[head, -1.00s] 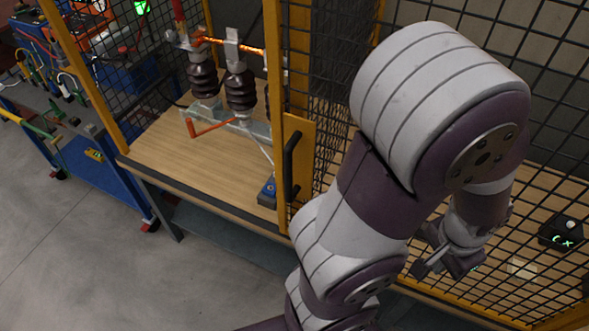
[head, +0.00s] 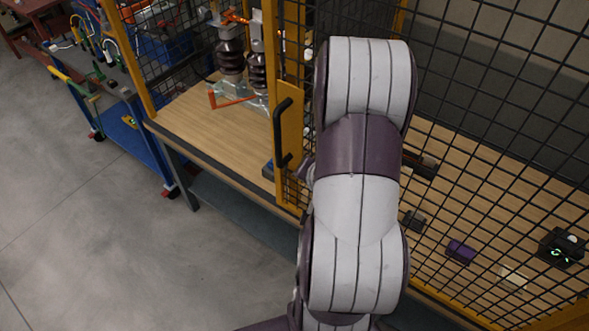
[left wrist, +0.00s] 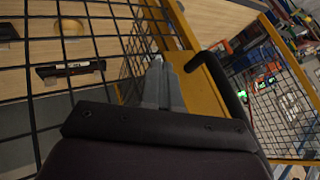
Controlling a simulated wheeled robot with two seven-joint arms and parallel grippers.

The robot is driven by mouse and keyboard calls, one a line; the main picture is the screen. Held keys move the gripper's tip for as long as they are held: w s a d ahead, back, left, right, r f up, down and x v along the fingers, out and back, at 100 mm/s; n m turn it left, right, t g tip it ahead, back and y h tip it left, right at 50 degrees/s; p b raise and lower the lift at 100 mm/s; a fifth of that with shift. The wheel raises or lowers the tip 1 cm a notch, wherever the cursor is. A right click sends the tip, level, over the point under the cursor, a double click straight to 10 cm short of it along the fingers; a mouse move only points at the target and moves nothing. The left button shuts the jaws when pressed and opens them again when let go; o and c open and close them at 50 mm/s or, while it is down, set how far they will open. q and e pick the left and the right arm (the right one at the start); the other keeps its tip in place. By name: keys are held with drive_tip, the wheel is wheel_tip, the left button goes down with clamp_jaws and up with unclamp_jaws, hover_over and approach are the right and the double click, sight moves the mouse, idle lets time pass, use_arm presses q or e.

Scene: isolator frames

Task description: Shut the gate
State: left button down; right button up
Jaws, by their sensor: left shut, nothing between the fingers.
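The gate is a yellow-framed black mesh panel; its yellow edge plate (head: 289,150) carries a black upright handle (head: 281,132). To the left of this edge, an opening shows the bench inside, so the gate stands open. In the left wrist view, the yellow plate (left wrist: 205,88) and handle (left wrist: 229,85) lie just right of my left gripper (left wrist: 157,66). Its fingers are together and empty, close to the plate's mesh side; I cannot tell whether they touch it. In the head view my own arm hides most of the gripper. My right gripper is not in view.
A wooden bench (head: 200,125) with dark ribbed insulators (head: 230,62) stands behind the opening. Mesh fencing (head: 480,150) covers the right side, with small boxes on the bench behind it. A blue cart (head: 125,140) stands left. The floor in front is clear.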

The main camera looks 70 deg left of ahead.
sight(293, 166)
use_arm(q)
drive_tip(key=shift+s+a+f+p, duration=0.2)
drive_tip(key=shift+s+a+f, duration=0.15)
drive_tip(key=shift+a, duration=0.55)
drive_tip(key=shift+s+a+f+p, duration=0.2)
drive_tip(key=shift+s+a, duration=0.2)
drive_tip(key=shift+a, duration=0.5)
drive_tip(key=shift+s+a+f+p, duration=0.15)
drive_tip(key=shift+s+a+f, duration=0.2)
drive_tip(key=shift+a, duration=0.55)
drive_tip(key=shift+s+a, duration=0.1)
